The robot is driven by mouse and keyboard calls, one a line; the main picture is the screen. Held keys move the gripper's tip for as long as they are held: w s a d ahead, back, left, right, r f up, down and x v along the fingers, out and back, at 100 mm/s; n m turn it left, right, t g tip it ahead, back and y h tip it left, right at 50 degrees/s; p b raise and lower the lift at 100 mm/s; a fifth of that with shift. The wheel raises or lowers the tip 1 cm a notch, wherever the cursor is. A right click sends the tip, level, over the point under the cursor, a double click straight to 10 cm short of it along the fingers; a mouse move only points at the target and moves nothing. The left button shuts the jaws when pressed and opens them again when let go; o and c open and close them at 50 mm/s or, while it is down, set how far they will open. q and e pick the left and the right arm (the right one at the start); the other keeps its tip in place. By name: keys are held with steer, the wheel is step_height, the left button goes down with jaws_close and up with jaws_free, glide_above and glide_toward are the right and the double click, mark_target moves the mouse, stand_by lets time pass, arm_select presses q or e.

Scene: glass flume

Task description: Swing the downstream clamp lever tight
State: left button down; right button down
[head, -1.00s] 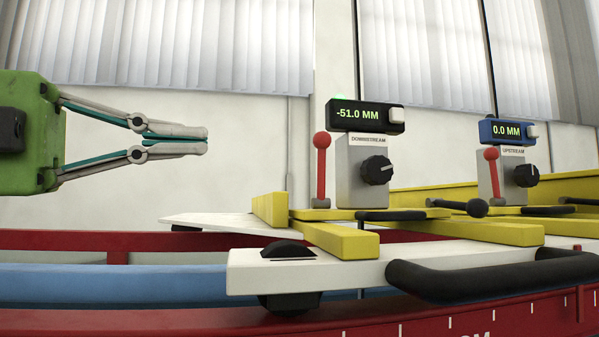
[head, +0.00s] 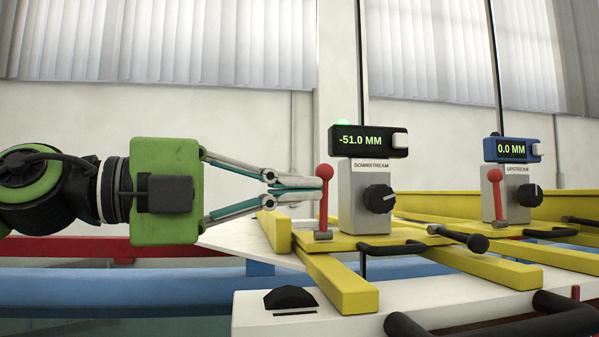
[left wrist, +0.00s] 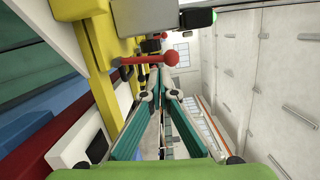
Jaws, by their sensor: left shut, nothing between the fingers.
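The downstream clamp lever (head: 324,205) is a red rod with a red ball on top. It stands upright beside the grey post labelled DOWNSTREAM (head: 352,200). My left gripper (head: 316,189) is shut and empty. Its tips are at the lever's left side, just below the ball; I cannot tell whether they touch it. In the left wrist view the lever (left wrist: 141,60) lies across the picture just beyond the fingertips (left wrist: 159,78). The black display (head: 368,140) on the post reads -51.0 MM, with a green light on top. My right gripper is not in view.
The upstream post (head: 510,200) stands to the right with its own red lever (head: 497,195) and a blue display (head: 511,150) reading 0.0 MM. A black knob (head: 379,199) and a black handle (head: 392,247) are close to the right of the downstream lever. Yellow bars (head: 340,285) run below.

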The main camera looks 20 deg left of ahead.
arm_select(q)
steer(key=shift+w, duration=0.45)
steer(key=n+p, duration=0.1)
steer(key=w+n+p, duration=0.1)
steer(key=p, duration=0.1)
steer(key=shift+w+a+r, duration=0.2)
steer(key=shift+w+a, duration=0.1)
steer(key=shift+a, duration=0.2)
